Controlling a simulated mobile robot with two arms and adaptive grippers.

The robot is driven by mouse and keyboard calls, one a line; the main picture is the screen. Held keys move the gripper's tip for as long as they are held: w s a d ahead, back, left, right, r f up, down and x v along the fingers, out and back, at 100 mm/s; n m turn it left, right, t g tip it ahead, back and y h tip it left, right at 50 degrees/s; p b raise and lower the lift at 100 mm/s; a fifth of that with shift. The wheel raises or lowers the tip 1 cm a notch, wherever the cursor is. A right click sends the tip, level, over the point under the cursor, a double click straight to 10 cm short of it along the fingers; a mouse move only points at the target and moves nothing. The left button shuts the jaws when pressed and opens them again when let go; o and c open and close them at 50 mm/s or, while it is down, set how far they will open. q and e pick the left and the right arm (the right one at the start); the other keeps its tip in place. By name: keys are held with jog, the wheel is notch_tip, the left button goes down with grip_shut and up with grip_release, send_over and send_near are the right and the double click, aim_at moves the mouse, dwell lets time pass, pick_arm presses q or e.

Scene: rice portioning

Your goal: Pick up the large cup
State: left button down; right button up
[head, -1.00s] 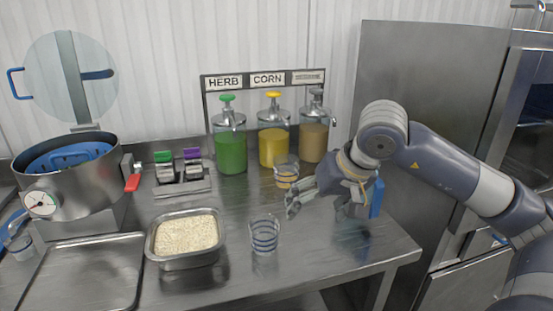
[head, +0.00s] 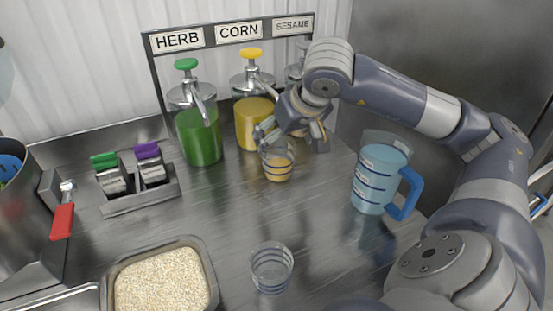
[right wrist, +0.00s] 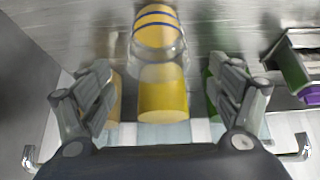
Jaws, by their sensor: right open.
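A clear cup with dark blue stripes and yellow contents (head: 278,165) stands upright on the counter in front of the corn dispenser (head: 252,122). A similar clear striped cup (head: 271,270), seemingly empty, stands nearer the front; I cannot tell by size which is the large one. My right gripper (head: 267,133) is open at the yellow-filled cup, its fingers close to the rim. In the right wrist view the yellow-filled cup (right wrist: 158,25) shows upside down, centred just past the open fingers, not gripped. My left gripper is not in view.
A blue jug (head: 370,185) stands right of my gripper. A green herb dispenser (head: 198,135) and a partly hidden sesame dispenser flank the corn one. A tray of grain (head: 210,262), a shaker rack (head: 140,200) and a pot (head: 42,240) are left. The counter's middle is clear.

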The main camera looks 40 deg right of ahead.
aim_at(278, 148)
jog(key=x, duration=0.6)
jog(key=shift+d, duration=0.15)
jog(key=shift+w+d+f, duration=0.1)
jog(key=shift+w+f, duration=0.2)
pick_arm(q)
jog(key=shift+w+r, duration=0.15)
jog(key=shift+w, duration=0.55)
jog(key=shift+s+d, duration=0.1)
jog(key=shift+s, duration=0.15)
pick_arm(e)
jog(key=c, duration=1.3)
